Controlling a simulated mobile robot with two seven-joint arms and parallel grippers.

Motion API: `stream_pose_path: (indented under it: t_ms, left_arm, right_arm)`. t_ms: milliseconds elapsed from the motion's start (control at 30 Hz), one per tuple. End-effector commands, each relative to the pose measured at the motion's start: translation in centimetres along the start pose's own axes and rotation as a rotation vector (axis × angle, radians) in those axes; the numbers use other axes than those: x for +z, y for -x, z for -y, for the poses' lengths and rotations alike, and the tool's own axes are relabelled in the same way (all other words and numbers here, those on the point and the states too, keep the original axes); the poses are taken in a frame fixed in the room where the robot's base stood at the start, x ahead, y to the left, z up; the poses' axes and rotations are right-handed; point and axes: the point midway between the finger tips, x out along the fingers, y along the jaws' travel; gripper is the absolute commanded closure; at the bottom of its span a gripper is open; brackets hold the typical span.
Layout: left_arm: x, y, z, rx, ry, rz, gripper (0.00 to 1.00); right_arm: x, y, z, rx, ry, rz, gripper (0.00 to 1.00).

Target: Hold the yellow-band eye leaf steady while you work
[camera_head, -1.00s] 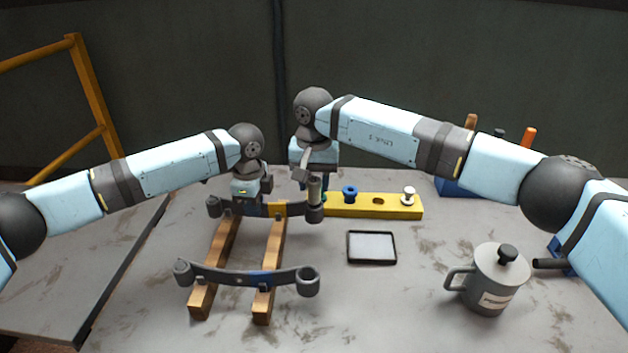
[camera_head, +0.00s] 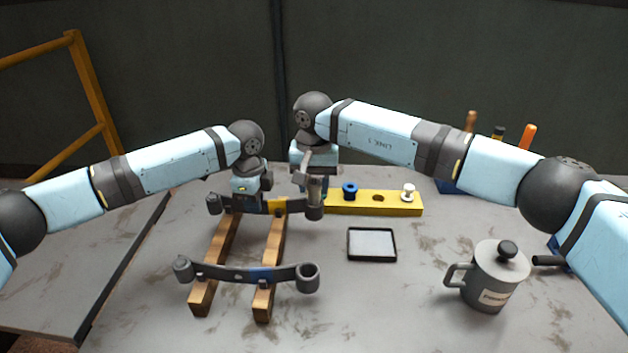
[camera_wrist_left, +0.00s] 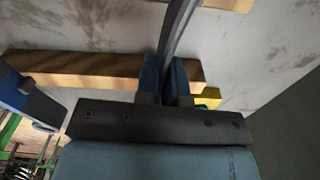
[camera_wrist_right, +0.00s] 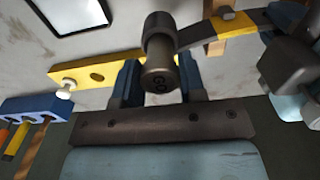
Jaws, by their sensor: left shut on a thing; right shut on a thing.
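The yellow-band eye leaf (camera_head: 285,206) lies across the far part of two wooden rails. My left gripper (camera_head: 250,204) is shut on it near its middle; the dark strip of the leaf (camera_wrist_left: 174,35) shows between the fingers in the left wrist view. My right gripper (camera_head: 311,187) is shut on a grey cylindrical piece (camera_wrist_right: 159,74), which stands at the leaf's right eye (camera_head: 314,211). In the right wrist view the piece lines up with the dark eye; how deep it sits I cannot tell. My left gripper hides part of the leaf.
A blue-band eye leaf (camera_head: 240,275) lies across the near part of the rails (camera_head: 222,245). A yellow block (camera_head: 330,205) holds a blue bushing (camera_head: 350,190) and a white one (camera_head: 408,192). A black-rimmed tray (camera_head: 371,260) and a grey lidded pot (camera_head: 490,280) stand to the right.

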Motion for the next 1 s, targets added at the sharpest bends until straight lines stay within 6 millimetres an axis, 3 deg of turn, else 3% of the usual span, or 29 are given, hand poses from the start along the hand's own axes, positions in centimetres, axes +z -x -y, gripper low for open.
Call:
stream_pose_path:
  t_ms: [1000]
  left_arm:
    - [0.0,0.2,0.1,-0.004,0.000,-0.002,1.00]
  right_arm:
    - [0.0,-2.0,0.0,0.000,0.000,0.000,0.80]
